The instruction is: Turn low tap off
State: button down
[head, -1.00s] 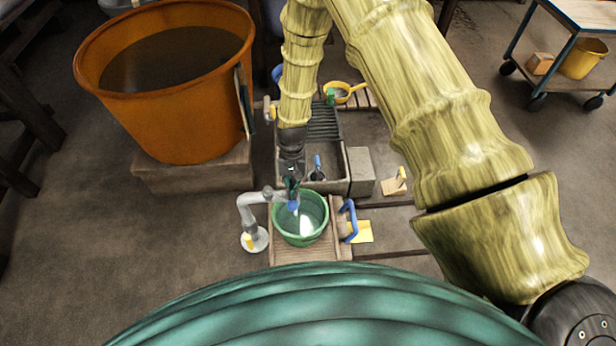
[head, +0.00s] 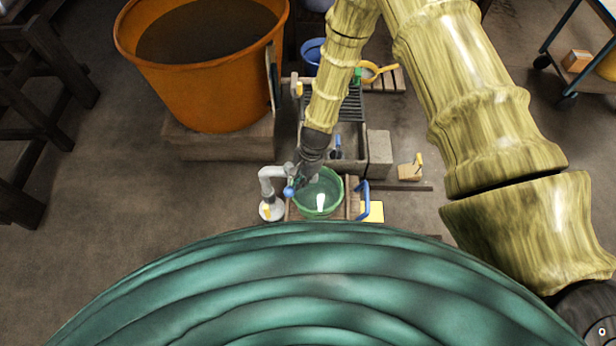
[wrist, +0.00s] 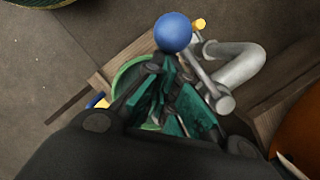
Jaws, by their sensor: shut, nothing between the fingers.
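The low tap is a grey bent pipe (head: 268,180) left of the green tub (head: 339,204); its pipe also shows in the wrist view (wrist: 240,66). Its lever ends in a blue ball (head: 289,191), at the tub's left rim in the head view and large in the wrist view (wrist: 172,32). A white streak, perhaps running water, shows in the tub (head: 320,202). My gripper (head: 297,182) is shut and empty, with teal fingers (wrist: 176,88) close beside the lever and just short of the ball in the picture. Whether they touch is unclear.
A big orange tub (head: 205,95) stands on a block at the left. Behind the green tub is a stone sink (head: 347,160) with a grey block (head: 379,153) beside it. A blue handle (head: 362,197) rises at the tub's right.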

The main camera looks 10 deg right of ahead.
jog(key=shift+s+a, duration=0.15)
jog(key=shift+a, duration=0.15)
dwell(0.5)
jog(key=w+d+r+p, duration=0.1)
jog(key=w+d+r, duration=0.1)
jog(key=d+r, duration=0.4)
jog(key=v, duration=0.3)
jog(key=shift+w+a, duration=0.15)
jog(key=shift+a, duration=0.2)
dwell(0.5)
